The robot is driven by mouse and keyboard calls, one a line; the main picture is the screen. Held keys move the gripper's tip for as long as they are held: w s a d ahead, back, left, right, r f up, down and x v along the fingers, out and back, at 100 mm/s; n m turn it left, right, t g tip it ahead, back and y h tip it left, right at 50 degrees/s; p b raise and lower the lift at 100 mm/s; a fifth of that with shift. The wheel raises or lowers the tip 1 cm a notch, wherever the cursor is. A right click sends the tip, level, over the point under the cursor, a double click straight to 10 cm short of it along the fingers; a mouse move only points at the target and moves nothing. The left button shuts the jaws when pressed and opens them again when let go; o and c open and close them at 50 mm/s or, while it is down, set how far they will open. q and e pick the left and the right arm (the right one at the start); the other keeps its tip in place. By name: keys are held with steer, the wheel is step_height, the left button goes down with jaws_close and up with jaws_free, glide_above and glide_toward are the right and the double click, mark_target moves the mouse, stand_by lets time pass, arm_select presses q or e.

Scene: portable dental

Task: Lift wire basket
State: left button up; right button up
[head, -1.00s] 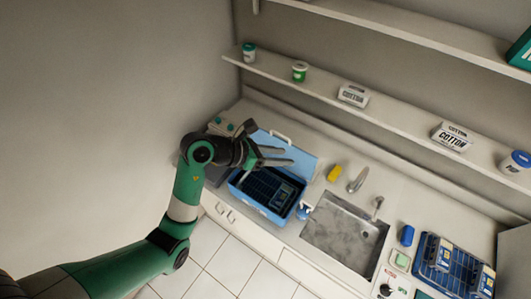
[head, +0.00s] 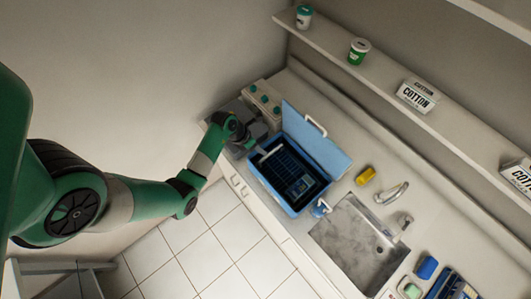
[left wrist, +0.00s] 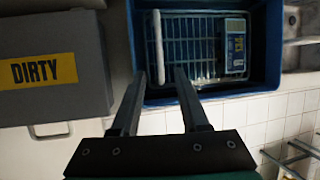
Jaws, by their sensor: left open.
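The dark wire basket (head: 284,163) sits inside an open blue box (head: 298,205) on the counter. In the left wrist view the wire basket (left wrist: 200,32) has a pale bar-like handle (left wrist: 158,48) at its left side, and a small blue-and-white pack (left wrist: 235,45) lies in it. My left gripper (head: 262,150) is at the left edge of the blue box. In the left wrist view its fingers (left wrist: 160,74) are apart and empty, with the tips just short of the handle's lower end. My right gripper is not in view.
A grey case labelled DIRTY (left wrist: 50,75) stands left of the blue box. The box's raised blue lid (head: 315,140) is behind it. A yellow object (head: 366,176), a tap and a sink (head: 355,245) lie to the right. A shelf (head: 370,75) runs above.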

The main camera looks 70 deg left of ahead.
arm_select(q)
steer(key=b+x, duration=0.1)
steer(key=x, duration=0.5)
jaws_close()
stand_by(1.2)
